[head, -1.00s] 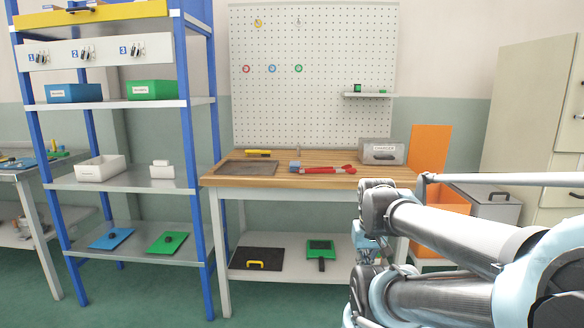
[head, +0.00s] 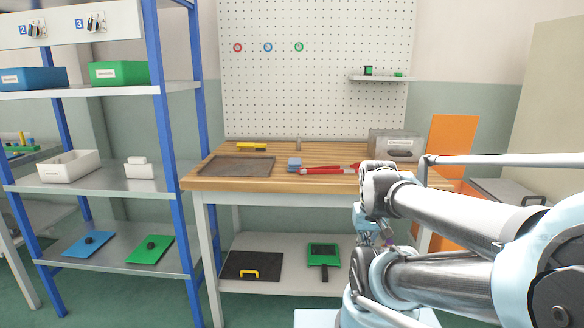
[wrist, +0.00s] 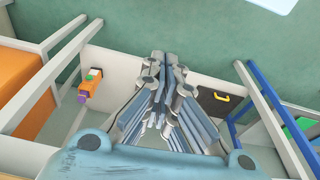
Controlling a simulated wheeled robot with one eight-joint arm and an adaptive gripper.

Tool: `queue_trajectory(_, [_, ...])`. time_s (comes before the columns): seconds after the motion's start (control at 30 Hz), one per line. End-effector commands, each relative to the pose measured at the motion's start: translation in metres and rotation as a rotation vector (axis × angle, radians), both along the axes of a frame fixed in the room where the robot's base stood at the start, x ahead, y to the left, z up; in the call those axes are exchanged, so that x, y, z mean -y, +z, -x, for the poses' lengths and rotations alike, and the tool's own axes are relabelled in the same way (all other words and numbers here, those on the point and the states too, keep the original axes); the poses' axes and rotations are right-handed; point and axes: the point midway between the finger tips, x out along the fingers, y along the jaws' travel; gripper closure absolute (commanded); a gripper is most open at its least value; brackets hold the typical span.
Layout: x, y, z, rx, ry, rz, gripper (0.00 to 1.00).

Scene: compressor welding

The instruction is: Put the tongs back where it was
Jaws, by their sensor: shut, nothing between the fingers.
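A long red tool (head: 330,169) lies on the wooden workbench (head: 260,150), right of its middle; it looks like the tongs, but its jaws are not clear. Its right end is close to my arm's outline in the head view. My gripper (wrist: 165,62) shows in the wrist view with its fingers together and nothing between them. It points toward the bench's lower shelf and is not touching the red tool. In the head view my gripper is mostly hidden by my arm.
A pegboard (head: 320,100) with coloured rings stands behind the bench. A grey box (head: 395,145), a blue block (head: 294,164) and a dark tray (head: 237,166) sit on top. A blue-post shelf (head: 163,130) stands left. An orange-purple item (wrist: 88,86) sits on the lower shelf.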

Motion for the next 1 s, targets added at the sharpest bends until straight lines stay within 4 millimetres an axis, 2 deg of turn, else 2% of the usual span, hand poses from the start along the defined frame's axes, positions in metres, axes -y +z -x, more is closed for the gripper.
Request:
queue_trajectory(0.2, [0.0,0.0,0.0,0.0,-0.001,0.0,1.0])
queue_trajectory(0.27, [-0.001,0.007,0.007,0.01,-0.008,-0.003,1.0])
queue_trajectory(0.37, [-0.003,0.018,0.0,0.006,-0.042,-0.012,1.0])
queue_trajectory(0.47, [-0.01,0.039,-0.017,-0.005,-0.113,-0.029,1.0])
queue_trajectory(0.67, [-0.029,0.093,-0.062,-0.036,-0.329,-0.073,1.0])
queue_trajectory(1.0, [-0.081,0.167,-0.148,-0.09,-0.715,-0.125,1.0])
